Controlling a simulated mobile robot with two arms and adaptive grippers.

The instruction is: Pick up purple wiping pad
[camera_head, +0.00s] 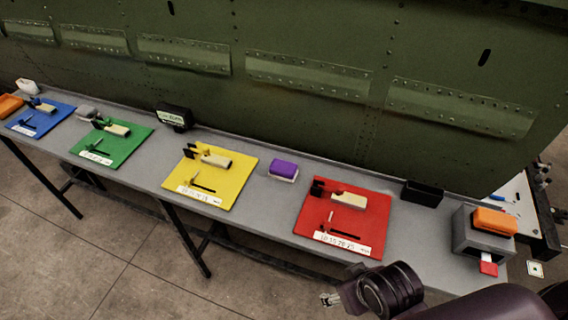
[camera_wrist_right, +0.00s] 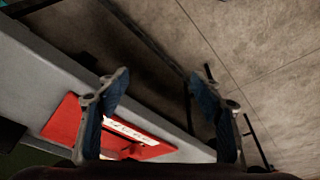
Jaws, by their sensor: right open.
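The purple wiping pad (camera_head: 284,169) lies on the grey table between the yellow board and the red board in the head view. It has a purple top and a pale lower part. My right gripper (camera_head: 331,298) is in front of the table edge, below the red board and apart from the pad. In the right wrist view the gripper (camera_wrist_right: 160,78) has its two blue-padded fingers spread wide with nothing between them. The pad is not visible in the wrist view. My left gripper is not in view.
The grey table (camera_head: 262,208) carries a red board (camera_head: 372,209), yellow board (camera_head: 233,187), green board (camera_head: 134,139) and blue board (camera_head: 58,111) with small parts. A black box (camera_head: 422,193) and an orange-topped grey block (camera_head: 494,222) stand right. A green riveted panel (camera_head: 300,45) rises behind.

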